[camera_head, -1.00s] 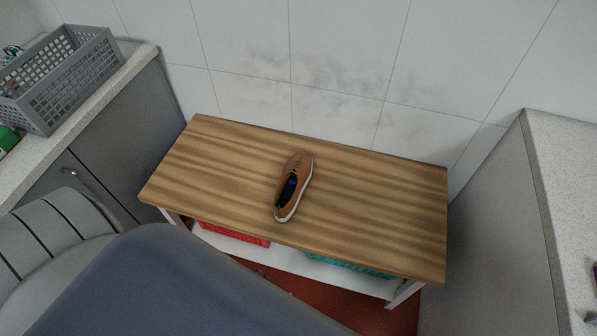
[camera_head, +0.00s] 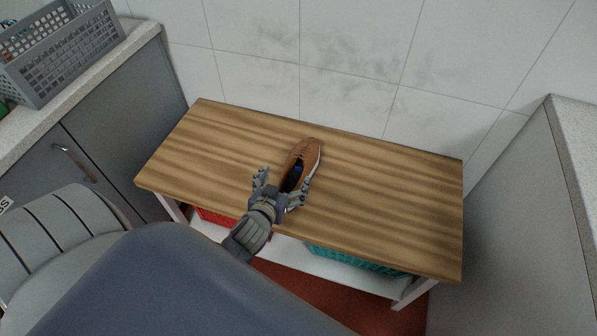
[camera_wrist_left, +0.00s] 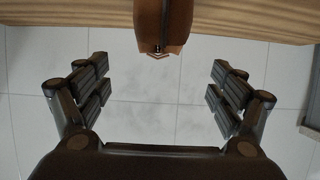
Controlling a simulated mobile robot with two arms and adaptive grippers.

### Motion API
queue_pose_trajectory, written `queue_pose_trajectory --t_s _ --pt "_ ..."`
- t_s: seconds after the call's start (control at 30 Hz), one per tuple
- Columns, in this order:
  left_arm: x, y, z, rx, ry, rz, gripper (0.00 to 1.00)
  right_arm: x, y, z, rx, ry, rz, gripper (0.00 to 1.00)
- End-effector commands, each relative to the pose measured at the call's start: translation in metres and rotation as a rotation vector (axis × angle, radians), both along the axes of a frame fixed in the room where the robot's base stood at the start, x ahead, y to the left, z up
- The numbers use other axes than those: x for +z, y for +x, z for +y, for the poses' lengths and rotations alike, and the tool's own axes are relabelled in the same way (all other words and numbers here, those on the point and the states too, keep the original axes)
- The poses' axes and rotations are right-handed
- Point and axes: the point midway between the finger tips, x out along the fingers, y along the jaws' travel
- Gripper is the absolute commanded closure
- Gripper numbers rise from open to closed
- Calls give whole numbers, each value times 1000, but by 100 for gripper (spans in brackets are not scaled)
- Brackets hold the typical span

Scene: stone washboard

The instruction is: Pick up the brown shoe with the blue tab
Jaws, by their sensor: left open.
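The brown shoe (camera_head: 306,156) lies on the wooden bench top (camera_head: 390,205), toe pointing toward the wall, with a light sole and a dark opening with blue inside. My left gripper (camera_head: 283,180) is open at the heel end of the shoe and hides part of the heel. In the left wrist view, one end of the shoe (camera_wrist_left: 162,25) shows at the top middle, ahead of and between the open fingers (camera_wrist_left: 160,85). Nothing is between the fingertips. My right gripper is not in view.
A grey basket (camera_head: 65,60) stands on the left counter. A red basket (camera_head: 217,217) and a teal basket (camera_head: 355,262) sit on the shelf under the bench. A grey cabinet side (camera_head: 520,210) stands at the right. The bench top around the shoe is clear.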

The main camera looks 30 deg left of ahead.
Motion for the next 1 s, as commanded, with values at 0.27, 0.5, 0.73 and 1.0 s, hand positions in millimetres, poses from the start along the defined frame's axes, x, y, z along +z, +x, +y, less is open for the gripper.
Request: queue_pose_trajectory --t_s 0.27,0.5,0.73,1.0 --pt "-15 37 8 -3 0 -6 13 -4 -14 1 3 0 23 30" --pt "-22 52 12 -3 0 -5 13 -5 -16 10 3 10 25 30" --pt "-32 77 18 -3 0 -6 13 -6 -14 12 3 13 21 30" --pt "-41 96 23 -3 0 -4 13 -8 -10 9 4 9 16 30"
